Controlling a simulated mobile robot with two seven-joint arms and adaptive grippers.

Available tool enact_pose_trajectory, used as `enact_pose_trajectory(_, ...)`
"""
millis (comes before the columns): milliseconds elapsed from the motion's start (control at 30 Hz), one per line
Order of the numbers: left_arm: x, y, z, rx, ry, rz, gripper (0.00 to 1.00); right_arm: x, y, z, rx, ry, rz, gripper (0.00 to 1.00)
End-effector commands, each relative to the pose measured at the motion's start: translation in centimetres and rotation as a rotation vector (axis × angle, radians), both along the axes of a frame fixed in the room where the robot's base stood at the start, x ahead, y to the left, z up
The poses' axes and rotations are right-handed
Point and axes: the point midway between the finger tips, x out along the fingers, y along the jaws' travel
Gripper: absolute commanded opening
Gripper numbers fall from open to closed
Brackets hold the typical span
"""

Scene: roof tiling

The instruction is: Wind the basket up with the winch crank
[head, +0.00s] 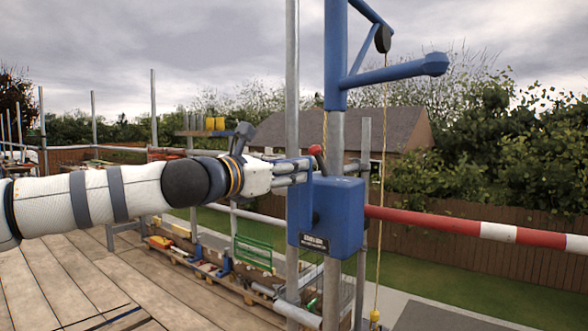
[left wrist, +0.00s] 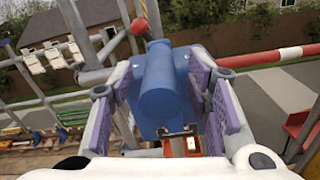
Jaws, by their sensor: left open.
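The blue winch box (head: 335,215) is fixed to the scaffold post, below a blue hoist arm (head: 395,72). A red knob (head: 314,149) on a dark lever, seemingly the crank handle, shows at its top left. The knob also shows in the left wrist view (left wrist: 138,26). My left gripper (head: 300,168) is at the winch's upper left. In the left wrist view, its open fingers (left wrist: 160,75) stand either side of the blue winch body (left wrist: 162,90), with the knob beyond them. Contact cannot be told. A rope (head: 380,180) hangs to a yellow fitting (head: 375,316). I cannot make out the basket. My right gripper is out of view.
A red and white guard rail (head: 480,229) runs right from the winch. Galvanised posts (head: 292,80) stand close beside my left gripper. Plank decking (head: 90,275) lies below my arm. Pallets with materials (head: 215,268) are behind it.

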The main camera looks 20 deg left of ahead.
Motion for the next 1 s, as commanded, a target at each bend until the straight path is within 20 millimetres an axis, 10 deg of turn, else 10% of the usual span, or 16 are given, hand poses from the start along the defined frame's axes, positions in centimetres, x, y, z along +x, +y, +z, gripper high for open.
enact_pose_trajectory(467,2.7,-1.1,0.1,0.003,-0.002,-0.001,0.45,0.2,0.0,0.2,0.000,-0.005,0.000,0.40)
enact_pose_trajectory(667,2.7,-1.0,0.1,0.003,-0.001,-0.001,0.01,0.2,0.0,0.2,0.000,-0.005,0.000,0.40)
enact_pose_trajectory(1000,2.6,-1.3,0.0,0.020,-0.007,-0.002,0.00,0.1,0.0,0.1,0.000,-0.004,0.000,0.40)
